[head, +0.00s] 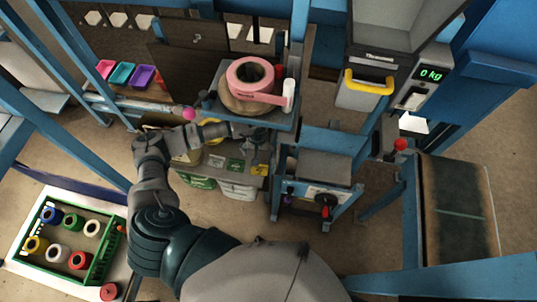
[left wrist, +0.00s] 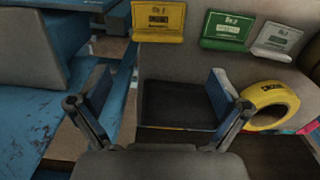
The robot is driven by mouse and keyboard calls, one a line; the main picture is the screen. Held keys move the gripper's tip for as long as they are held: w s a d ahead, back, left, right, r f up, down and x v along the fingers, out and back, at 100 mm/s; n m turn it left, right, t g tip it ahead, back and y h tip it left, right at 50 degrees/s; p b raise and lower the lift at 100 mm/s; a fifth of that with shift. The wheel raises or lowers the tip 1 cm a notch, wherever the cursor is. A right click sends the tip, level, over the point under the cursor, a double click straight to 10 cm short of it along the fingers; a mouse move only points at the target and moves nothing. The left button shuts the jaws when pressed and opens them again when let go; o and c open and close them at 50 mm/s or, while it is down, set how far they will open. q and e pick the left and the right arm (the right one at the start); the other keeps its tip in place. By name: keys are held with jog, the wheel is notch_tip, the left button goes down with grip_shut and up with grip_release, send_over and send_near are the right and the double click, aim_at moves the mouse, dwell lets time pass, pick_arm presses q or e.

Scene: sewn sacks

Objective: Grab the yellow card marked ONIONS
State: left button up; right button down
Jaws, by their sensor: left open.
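A yellow card (left wrist: 159,18) with small dark lettering stands in a holder at the top of the left wrist view; its word is too small to read surely. It also shows in the head view (head: 259,170) at the right end of a row of cards. Beside it are a green card (left wrist: 227,29) and a white card (left wrist: 275,38). My left gripper (left wrist: 160,92) is open and empty, its fingers wide apart, below the yellow card in the wrist picture and not touching it. In the head view my left gripper (head: 256,132) is small and partly unclear. My right gripper is not in view.
A yellow tape roll (left wrist: 271,105) lies right of my fingers. A blue frame (left wrist: 75,105) stands close at left. A shelf with a pink tape roll (head: 250,77) is above my left gripper. A green crate of spools (head: 70,240) stands at lower left.

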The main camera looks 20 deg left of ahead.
aim_at(261, 163)
pick_arm(q)
jog(key=f, duration=0.2)
jog(key=d, duration=0.1)
jog(key=shift+s+f+p, duration=0.3)
jog(key=shift+f+p, duration=0.05)
jog(key=shift+f, duration=0.05)
jog(key=f, duration=0.4)
jog(key=shift+w+a+p, duration=0.2)
jog(key=shift+a+p, duration=0.05)
jog(key=shift+p, duration=0.1)
jog(key=shift+s+a+f, duration=0.1)
jog(key=shift+a+f, duration=0.15)
jog(key=shift+a, duration=0.05)
jog(key=shift+d, duration=0.35)
jog(key=c, duration=0.7)
jog(key=shift+d+r, duration=0.1)
jog(key=shift+d, duration=0.05)
jog(key=shift+c, duration=0.5)
